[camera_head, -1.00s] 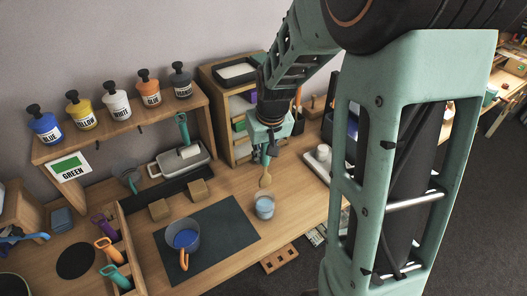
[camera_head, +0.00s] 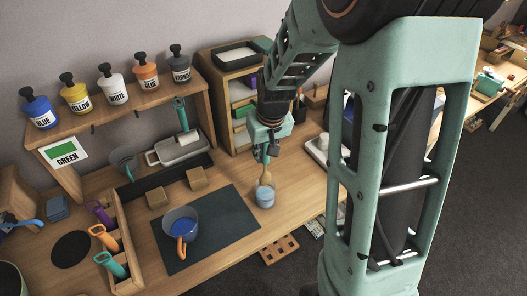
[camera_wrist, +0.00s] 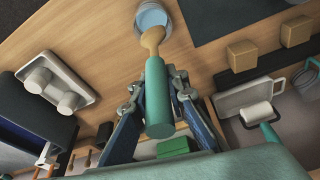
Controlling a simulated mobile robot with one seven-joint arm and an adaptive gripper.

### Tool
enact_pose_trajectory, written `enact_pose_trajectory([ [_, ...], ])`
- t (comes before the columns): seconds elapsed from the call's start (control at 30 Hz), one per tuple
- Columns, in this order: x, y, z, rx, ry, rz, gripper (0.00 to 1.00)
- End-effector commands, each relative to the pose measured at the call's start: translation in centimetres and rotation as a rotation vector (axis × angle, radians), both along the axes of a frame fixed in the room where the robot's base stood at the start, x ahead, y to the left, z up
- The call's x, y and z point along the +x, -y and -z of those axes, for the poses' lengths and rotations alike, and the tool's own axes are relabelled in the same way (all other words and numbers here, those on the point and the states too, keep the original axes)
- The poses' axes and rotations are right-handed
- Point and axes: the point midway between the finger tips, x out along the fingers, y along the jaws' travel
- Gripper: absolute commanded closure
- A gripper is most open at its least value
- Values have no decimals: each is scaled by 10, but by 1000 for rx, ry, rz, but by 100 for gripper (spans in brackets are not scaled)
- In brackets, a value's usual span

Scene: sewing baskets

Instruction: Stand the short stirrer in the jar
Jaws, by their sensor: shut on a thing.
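The stirrer, with a teal handle (camera_wrist: 157,95) and a tan spoon-shaped head (camera_head: 264,177), hangs head down in my gripper (camera_head: 266,153). The gripper's two fingers also show on either side of the handle in the wrist view (camera_wrist: 156,82). The jar (camera_head: 265,198) is a small clear cup with pale blue inside, standing on the wood table. In the head view the stirrer's head is at the jar's mouth. In the wrist view it overlaps the near rim of the jar (camera_wrist: 152,15). I cannot tell whether its tip is inside.
A dark mat (camera_head: 222,222) with a blue-filled mug (camera_head: 180,226) lies left of the jar. Two wooden blocks (camera_head: 197,179) stand behind the mat. A white tray (camera_head: 318,150) is to the right. A wooden rack (camera_head: 127,248) holds several coloured handles at left.

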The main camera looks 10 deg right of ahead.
Motion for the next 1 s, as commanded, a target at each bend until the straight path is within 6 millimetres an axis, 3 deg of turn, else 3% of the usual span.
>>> enact_pose_trajectory([
  [0.5, 0, 0, 44, 0, 0, 0, 100],
  [0.93, 0, 0, 48, 0, 0, 0, 100],
  [0.97, 0, 0, 48, 0, 0, 0, 85],
  [1.0, 0, 0, 48, 0, 0, 0, 80],
])
